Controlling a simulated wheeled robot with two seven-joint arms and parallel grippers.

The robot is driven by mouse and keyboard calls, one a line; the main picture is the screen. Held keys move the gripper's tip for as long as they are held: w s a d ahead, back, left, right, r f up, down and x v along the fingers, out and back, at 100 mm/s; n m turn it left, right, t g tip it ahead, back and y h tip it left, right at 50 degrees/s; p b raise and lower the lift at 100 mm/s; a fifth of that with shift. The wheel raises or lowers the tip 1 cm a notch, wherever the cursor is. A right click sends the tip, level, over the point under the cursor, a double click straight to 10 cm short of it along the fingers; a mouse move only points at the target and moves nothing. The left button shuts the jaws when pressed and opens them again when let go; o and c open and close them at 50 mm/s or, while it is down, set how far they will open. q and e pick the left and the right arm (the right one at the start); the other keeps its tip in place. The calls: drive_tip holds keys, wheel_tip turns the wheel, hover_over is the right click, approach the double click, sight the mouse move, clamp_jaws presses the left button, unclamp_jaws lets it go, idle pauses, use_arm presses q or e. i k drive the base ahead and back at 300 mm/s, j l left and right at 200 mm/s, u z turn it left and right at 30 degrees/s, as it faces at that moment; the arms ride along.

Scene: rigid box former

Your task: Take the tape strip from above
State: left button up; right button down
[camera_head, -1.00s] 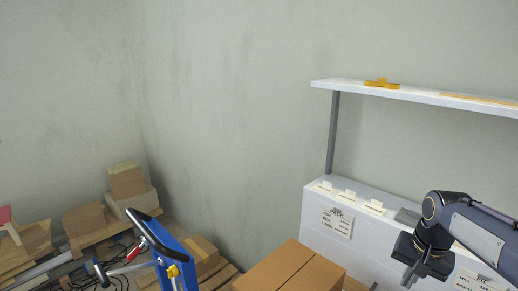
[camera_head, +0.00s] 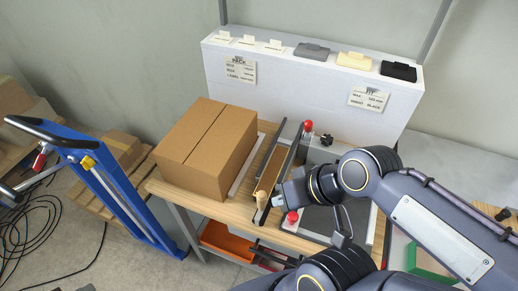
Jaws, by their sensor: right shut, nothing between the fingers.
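A brown strip (camera_head: 269,172), which looks like the tape strip, lies between dark rails on the workbench, just right of the cardboard box. A paler tan piece shows at its near end. My right gripper (camera_head: 277,199) is shut and empty, close to the right side of the strip's near end. I cannot tell whether it touches the strip or the rail. My right arm comes in from the right and covers part of the bench. My left gripper is not in view.
A closed cardboard box (camera_head: 207,146) stands on the bench's left. Behind is a white ledge (camera_head: 295,82) with cards and grey, cream and black blocks. Red knobs (camera_head: 308,126) rise near the rails. A blue cart (camera_head: 118,195) stands left, and an orange bin (camera_head: 226,241) sits below.

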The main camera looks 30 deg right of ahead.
sight(270, 177)
drive_tip(key=z, duration=1.6)
